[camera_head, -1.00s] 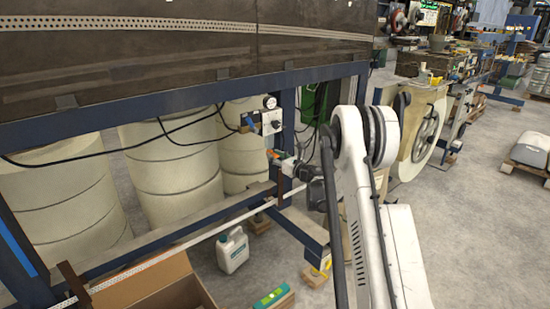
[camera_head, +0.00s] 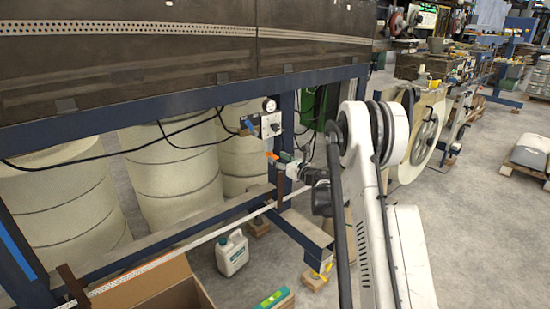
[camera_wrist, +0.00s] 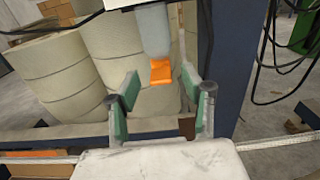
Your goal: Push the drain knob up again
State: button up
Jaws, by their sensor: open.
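The orange drain knob (camera_wrist: 161,72) hangs below a grey-blue cylindrical bowl (camera_wrist: 153,32) in the wrist view. It also shows as a small orange spot (camera_head: 271,155) under the gauge unit in the head view. My gripper (camera_wrist: 160,84) is open, with one green-padded finger to the left and one to the right of the knob in the picture. The knob appears between and just beyond the fingertips, and I see no contact. In the head view my gripper (camera_head: 285,157) is close to the knob's right side. The exact depth gap cannot be told.
A blue upright post (camera_wrist: 230,70) stands just right of the knob. A pressure gauge (camera_head: 270,104) and black cables are above it. Large pale rolls (camera_head: 175,175) stand behind. A white jug (camera_head: 232,252) and an open cardboard box (camera_head: 145,285) are on the floor below.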

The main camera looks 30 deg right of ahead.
jog(key=v, duration=0.9)
jog(key=shift+s, duration=0.2)
jog(key=s+a+r+m+h, duration=0.3)
jog(key=r+m+h, duration=0.1)
jog(key=r+m, duration=0.7)
jog(key=s+a+r+m+h, duration=0.3)
jog(key=r+m+h, duration=0.35)
jog(key=r, duration=0.65)
jog(key=s+a+f+m+g+y, duration=0.2)
jog(key=s+a+f+m+g, duration=0.25)
jog(key=s+a+m, duration=0.55)
jog(key=s+a+f+m+g+y, duration=0.2)
jog(key=s+a+f+m+g, duration=0.25)
jog(key=s, duration=1.05)
jog(key=s+a+f+m+g+y, duration=0.25)
jog(key=s+a+f+m, duration=0.25)
jog(key=s+a+m, duration=0.5)
notch_tip(320, 180, up, 16)
jog(key=s+d+n+t+p, duration=0.1)
jog(key=s+n+p, duration=0.1)
jog(key=p, duration=1.3)
jog(key=shift+d+f+n, duration=0.15)
jog(key=shift+f+n, duration=0.1)
jog(key=shift+n, duration=0.45)
